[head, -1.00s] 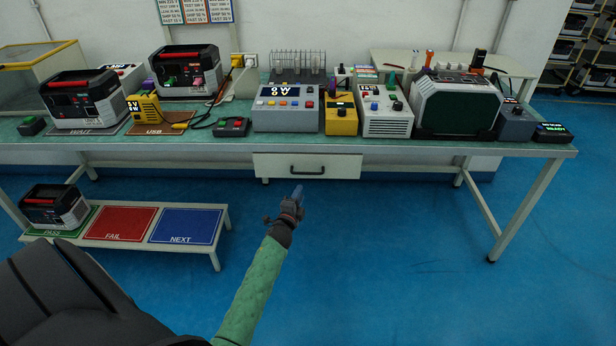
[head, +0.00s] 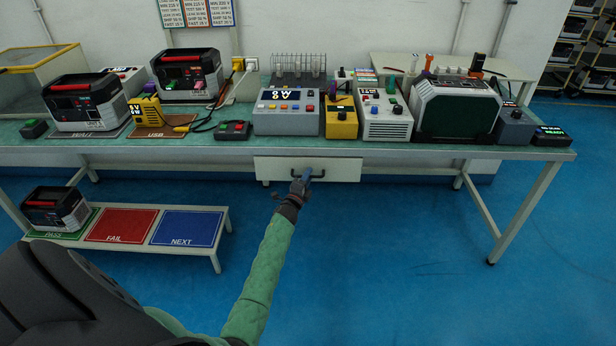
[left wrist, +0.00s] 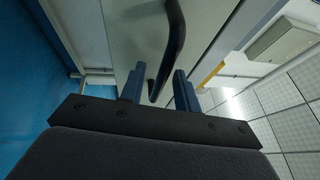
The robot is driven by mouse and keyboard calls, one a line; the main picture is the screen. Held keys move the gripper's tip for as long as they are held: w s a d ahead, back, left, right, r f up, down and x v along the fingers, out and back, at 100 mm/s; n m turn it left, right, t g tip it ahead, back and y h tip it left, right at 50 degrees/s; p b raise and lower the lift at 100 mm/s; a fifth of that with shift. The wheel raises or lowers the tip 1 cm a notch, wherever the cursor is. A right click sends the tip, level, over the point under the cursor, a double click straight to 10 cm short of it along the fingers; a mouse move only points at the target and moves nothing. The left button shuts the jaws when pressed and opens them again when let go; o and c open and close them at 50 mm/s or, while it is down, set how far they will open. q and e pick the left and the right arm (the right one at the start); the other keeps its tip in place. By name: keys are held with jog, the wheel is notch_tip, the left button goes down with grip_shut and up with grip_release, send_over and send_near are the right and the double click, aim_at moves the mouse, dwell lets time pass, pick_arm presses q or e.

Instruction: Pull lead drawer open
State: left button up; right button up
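The lead drawer (head: 340,168) is a white front under the green-topped bench, and it looks closed. Its dark bar handle (head: 318,176) sits in the middle of the front. My left gripper (head: 304,175) is at the left part of the handle. In the left wrist view, the two blue fingers of my left gripper (left wrist: 158,88) are spread apart, with the dark handle (left wrist: 172,50) running between and past their tips. A gap shows between fingers and handle, so it is not gripped. The drawer front (left wrist: 135,35) fills the middle of that view. My right gripper is not in view.
The bench top (head: 300,147) carries a grey meter box (head: 287,118), a yellow device (head: 341,118) and several other units above the drawer. A low white stand (head: 228,222) with coloured mats is at lower left. The blue floor right of my arm is clear.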

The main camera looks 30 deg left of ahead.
pick_arm(q)
jog(key=shift+w, duration=0.25)
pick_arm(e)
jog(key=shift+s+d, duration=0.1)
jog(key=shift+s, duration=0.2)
pick_arm(q)
grip_shut()
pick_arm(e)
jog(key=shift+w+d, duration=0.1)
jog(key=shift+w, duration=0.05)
pick_arm(q)
jog(key=shift+s, duration=0.1)
